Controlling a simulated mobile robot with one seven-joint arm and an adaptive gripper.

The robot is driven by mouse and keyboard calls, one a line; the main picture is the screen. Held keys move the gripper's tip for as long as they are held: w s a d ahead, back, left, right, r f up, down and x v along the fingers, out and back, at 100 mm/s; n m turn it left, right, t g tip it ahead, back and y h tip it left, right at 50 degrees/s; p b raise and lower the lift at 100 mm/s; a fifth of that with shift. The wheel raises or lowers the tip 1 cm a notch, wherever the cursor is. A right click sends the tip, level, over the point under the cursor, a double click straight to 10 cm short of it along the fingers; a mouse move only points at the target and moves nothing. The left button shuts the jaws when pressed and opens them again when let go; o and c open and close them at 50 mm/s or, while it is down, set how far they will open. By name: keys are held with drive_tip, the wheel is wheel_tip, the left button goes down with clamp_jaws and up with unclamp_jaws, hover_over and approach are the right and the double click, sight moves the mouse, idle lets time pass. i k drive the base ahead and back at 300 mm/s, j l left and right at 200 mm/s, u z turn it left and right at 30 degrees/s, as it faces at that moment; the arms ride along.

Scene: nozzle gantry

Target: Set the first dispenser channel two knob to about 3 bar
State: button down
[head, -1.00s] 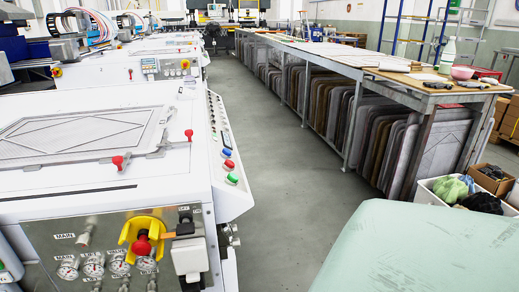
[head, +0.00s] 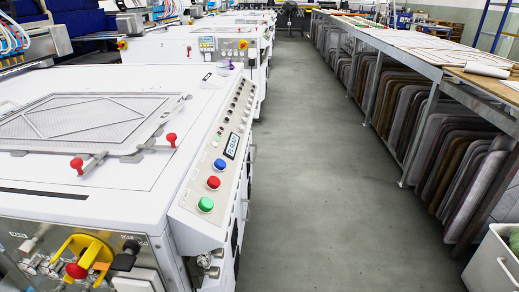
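I cannot pick out the dispenser or its channel two knob for certain. A white machine (head: 150,90) fills the left. Its metal front panel (head: 130,262) at the bottom left carries a yellow and red rotary switch (head: 85,262) and small gauges, cut off by the frame edge and too small to read. Blue tubes (head: 8,38) run to a gantry head at the upper left. My gripper is not in view.
Red, blue and green buttons (head: 206,204) line the machine's sloped side panel. A grey aisle floor (head: 305,150) lies clear in the middle. A long white-topped bench (head: 425,60) with upright panels stands on the right. A white bin (head: 492,262) is at the lower right.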

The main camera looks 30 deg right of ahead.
sight(218, 254)
drive_tip(key=i+l, duration=0.1)
drive_tip(key=l, duration=0.65)
drive_tip(key=l+z, duration=0.1)
drive_tip(key=l, duration=0.7)
drive_tip(key=i, duration=0.05)
